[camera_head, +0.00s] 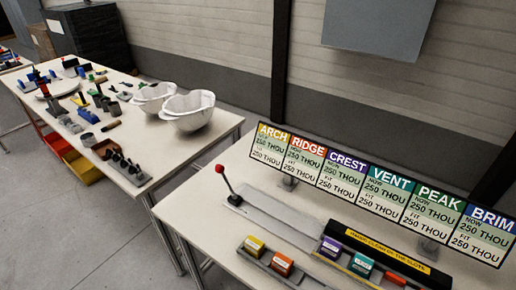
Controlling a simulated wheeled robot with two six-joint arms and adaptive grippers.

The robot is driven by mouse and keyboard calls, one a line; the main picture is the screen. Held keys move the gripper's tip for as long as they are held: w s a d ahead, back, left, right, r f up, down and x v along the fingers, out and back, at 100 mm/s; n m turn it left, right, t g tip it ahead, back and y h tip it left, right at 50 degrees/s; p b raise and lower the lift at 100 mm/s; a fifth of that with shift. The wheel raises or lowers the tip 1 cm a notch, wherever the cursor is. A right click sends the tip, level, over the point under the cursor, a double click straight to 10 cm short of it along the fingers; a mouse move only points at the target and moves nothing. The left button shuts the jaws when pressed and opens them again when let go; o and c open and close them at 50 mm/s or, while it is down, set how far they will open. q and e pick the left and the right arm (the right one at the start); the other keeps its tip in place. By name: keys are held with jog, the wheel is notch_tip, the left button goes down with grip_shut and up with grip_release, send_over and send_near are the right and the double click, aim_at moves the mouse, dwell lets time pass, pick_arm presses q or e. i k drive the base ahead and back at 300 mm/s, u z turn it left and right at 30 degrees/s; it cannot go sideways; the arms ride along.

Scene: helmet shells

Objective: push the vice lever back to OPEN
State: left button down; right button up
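A lever with a red knob (219,168) stands at the left end of a long grey base (270,213) on the near table. Its dark rod leans up and to the left from a pivot at the base's left end. No OPEN marking can be read at the lever, so I cannot tell which position it is in. Neither of my grippers shows in the head view, and nothing touches the lever.
A row of coloured sign panels (341,178) stands behind the base. Yellow, orange, purple and teal blocks (361,264) sit in front, near a red-handled item (395,278). White helmet shells (188,112) and several small tools are on the left table (215,130). Bare tabletop surrounds the lever's left side.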

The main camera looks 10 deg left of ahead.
aim_at(219, 169)
jog(key=z, duration=1.95)
jog(key=k, duration=0.85)
jog(key=u, duration=1.2)
jog(key=i, duration=0.5)
